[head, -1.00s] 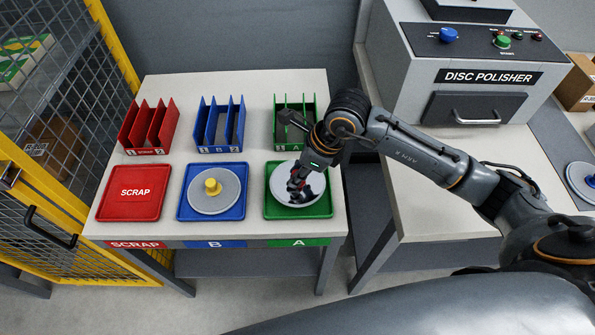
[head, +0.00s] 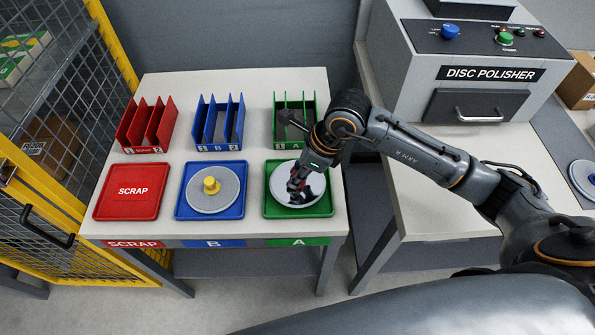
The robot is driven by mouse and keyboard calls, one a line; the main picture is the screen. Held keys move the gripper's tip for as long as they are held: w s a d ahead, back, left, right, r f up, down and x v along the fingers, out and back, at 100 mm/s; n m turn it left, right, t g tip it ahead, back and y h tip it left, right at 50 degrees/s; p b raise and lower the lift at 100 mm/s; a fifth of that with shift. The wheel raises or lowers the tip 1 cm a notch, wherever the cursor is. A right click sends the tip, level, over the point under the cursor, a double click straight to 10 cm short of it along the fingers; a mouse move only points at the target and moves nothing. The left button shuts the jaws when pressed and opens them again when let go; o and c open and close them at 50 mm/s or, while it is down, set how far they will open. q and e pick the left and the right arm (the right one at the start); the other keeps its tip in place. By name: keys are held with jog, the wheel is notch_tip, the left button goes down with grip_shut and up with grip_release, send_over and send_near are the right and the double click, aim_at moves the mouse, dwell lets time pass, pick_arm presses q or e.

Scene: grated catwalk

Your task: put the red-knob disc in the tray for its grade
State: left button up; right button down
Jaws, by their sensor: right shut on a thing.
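A shiny, mirror-like disc (head: 281,190) lies in the green tray (head: 270,212) marked A, at the right of the tray row. My right gripper (head: 297,188) comes down over the middle of this disc and is shut on its knob. The jaws mostly hide the knob, with only bits of red showing by them. The blue tray (head: 184,212) marked B holds a grey disc (head: 200,201) with a yellow knob (head: 211,185). The red SCRAP tray (head: 133,209) is empty. My left gripper is out of view.
Red (head: 147,128), blue (head: 218,125) and green (head: 294,110) slotted racks stand behind the trays. The disc polisher (head: 476,72) is on the right-hand bench. Another disc (head: 585,180) lies at the far right. A yellow-framed mesh cage (head: 72,90) borders the left.

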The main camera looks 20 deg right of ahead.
jog(key=shift+f+b, duration=0.65)
jog(key=shift+f, duration=0.15)
jog(key=c, duration=1.1)
grip_release()
jog(key=shift+o, duration=0.3)
jog(key=o, duration=0.3)
jog(key=shift+o, duration=0.2)
